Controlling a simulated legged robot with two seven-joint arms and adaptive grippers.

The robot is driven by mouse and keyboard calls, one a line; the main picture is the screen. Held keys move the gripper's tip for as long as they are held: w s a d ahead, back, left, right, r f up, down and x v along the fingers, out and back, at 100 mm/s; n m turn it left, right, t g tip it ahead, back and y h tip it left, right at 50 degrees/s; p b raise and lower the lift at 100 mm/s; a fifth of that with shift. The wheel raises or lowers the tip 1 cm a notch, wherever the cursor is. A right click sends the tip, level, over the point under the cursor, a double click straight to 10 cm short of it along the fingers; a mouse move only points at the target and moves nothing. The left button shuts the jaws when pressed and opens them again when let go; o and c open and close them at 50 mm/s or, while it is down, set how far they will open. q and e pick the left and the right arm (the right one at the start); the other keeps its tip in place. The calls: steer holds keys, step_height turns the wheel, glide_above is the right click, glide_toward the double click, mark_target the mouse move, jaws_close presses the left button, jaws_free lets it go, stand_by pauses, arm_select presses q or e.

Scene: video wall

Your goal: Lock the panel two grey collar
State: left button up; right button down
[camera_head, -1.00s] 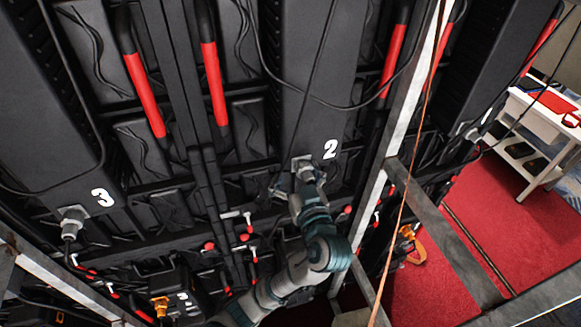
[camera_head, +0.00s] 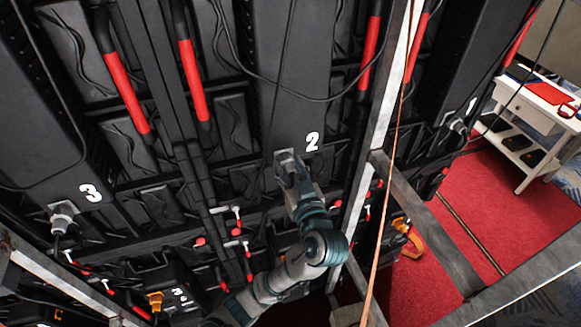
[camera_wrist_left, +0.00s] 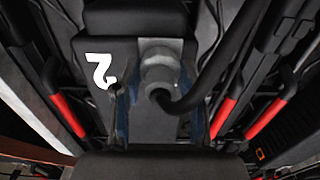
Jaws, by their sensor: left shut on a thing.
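Panel two (camera_head: 300,85) is a dark housing with a white "2" near its lower edge. Its grey collar (camera_wrist_left: 160,72) shows in the left wrist view, with a black cable bending out of it to the right. My left gripper (camera_head: 289,168) reaches up to this collar from below, shut on it. In the left wrist view its fingers (camera_wrist_left: 160,95) lie on both sides of the collar. In the head view the gripper mostly hides the collar. Whether the collar is locked cannot be told. My right gripper is not in view.
Panel three's grey connector (camera_head: 63,215) is at left, and panel one's (camera_head: 458,125) is at right. Red handles (camera_head: 195,80) and metal frame bars (camera_head: 425,225) surround the work area. An orange cable (camera_head: 385,200) hangs in front. A white table (camera_head: 530,125) stands on red carpet at right.

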arm_select(q)
steer(key=shift+f, duration=0.1)
steer(key=shift+m+p, duration=0.6)
steer(key=shift+m, duration=0.4)
steer(key=m+p, duration=0.2)
steer(key=m, duration=0.1)
steer(key=shift+m+p, duration=0.85)
steer(key=shift+m, duration=0.35)
steer(key=shift+w+f+m+p, duration=0.1)
steer(key=shift+f+m+p, duration=0.05)
steer(key=shift+m+p, duration=0.55)
